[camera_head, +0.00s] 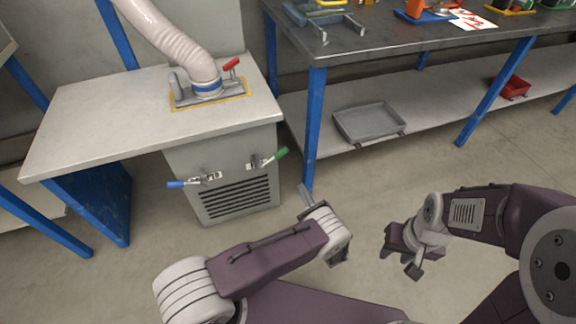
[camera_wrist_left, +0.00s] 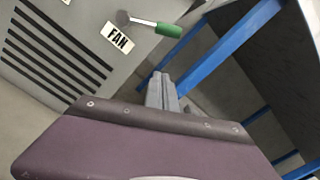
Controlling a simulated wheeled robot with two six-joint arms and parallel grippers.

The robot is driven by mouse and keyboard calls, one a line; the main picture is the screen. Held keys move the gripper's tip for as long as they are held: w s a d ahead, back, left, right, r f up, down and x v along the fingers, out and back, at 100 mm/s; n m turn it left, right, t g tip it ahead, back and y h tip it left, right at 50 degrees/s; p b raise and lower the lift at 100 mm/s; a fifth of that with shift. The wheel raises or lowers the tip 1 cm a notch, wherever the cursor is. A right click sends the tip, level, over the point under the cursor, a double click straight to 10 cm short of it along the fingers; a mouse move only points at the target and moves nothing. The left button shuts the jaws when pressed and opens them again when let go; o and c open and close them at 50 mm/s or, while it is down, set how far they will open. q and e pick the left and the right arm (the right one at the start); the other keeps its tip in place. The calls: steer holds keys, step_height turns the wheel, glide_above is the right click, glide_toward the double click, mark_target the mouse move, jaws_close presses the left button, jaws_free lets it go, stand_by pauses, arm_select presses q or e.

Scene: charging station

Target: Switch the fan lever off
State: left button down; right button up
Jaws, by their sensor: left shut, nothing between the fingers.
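The fan lever with its green handle (camera_head: 281,153) is on the front of the grey cabinet, pointing to the right and slightly up. In the left wrist view the green handle (camera_wrist_left: 168,30) sits beside a "FAN" label (camera_wrist_left: 117,38). My left gripper (camera_head: 305,193) is shut and empty, below and to the right of the lever and apart from it. Its closed fingers (camera_wrist_left: 162,90) also show in the left wrist view, below the handle. My right gripper (camera_head: 401,258) hangs over the floor, far from the lever, and appears open and empty.
A blue-handled lever (camera_head: 177,184) is to the left on the cabinet front, above the vent (camera_head: 236,197). A red-handled clamp (camera_head: 231,64) is by the hose (camera_head: 178,40) on top. A blue table leg (camera_head: 314,128) stands close to the right of the green handle.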

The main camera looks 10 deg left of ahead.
mark_target(274, 158)
arm_select(q)
steer(key=w+a+r+b, duration=0.3)
steer(key=w+a+r, duration=0.1)
steer(key=w+a, duration=0.3)
steer(key=shift+w+a, duration=0.35)
steer(key=shift+a, duration=0.15)
